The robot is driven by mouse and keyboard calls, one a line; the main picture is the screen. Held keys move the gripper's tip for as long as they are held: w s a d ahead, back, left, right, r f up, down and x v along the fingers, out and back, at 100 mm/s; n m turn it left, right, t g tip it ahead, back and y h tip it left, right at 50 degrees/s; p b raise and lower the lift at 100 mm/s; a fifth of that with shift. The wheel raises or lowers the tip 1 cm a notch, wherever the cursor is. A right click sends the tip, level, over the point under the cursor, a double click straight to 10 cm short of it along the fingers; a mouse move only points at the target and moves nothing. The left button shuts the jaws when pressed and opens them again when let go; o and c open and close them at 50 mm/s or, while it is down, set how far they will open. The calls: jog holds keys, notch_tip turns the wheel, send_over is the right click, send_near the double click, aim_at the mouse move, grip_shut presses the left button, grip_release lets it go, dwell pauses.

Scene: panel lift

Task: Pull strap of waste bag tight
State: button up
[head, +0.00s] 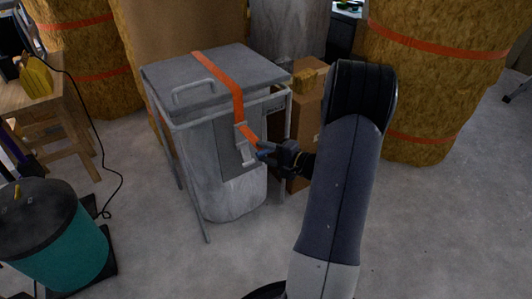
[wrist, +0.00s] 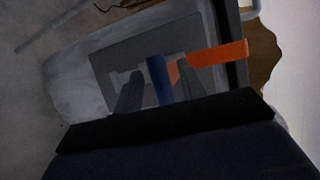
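An orange strap (head: 222,75) runs over the grey lid (head: 185,80) of a metal frame stand and down its front to a grey buckle (head: 240,131) on a grey plate. A pale waste bag (head: 232,195) hangs inside the frame. The strap's free end slants out from the buckle to a blue tab (head: 265,154). My gripper (head: 272,154) is at this tab. In the wrist view the blue tab (wrist: 159,80) stands between my two dark fingers (wrist: 160,88), with the orange strap (wrist: 218,54) partly behind the right one. Whether the fingers press on the tab is unclear.
A cardboard box (head: 305,110) stands close behind the frame on the right. Large straw-coloured bales (head: 430,70) with orange bands stand behind. A teal bin (head: 50,240) and a wooden table (head: 50,100) are at the left. The floor in front is clear.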

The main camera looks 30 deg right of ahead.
jog(key=p+v, duration=0.2)
jog(key=v, duration=0.8)
jog(key=shift+s+d, duration=0.15)
jog(key=shift+s, duration=0.25)
jog(key=shift+w, duration=0.1)
jog(key=x, duration=0.5)
jog(key=b+x, duration=0.1)
jog(key=x, duration=0.5)
jog(key=shift+w+r, duration=0.2)
jog(key=shift+w, duration=0.1)
jog(key=shift+w+f, duration=0.1)
jog(key=shift+w, duration=0.4)
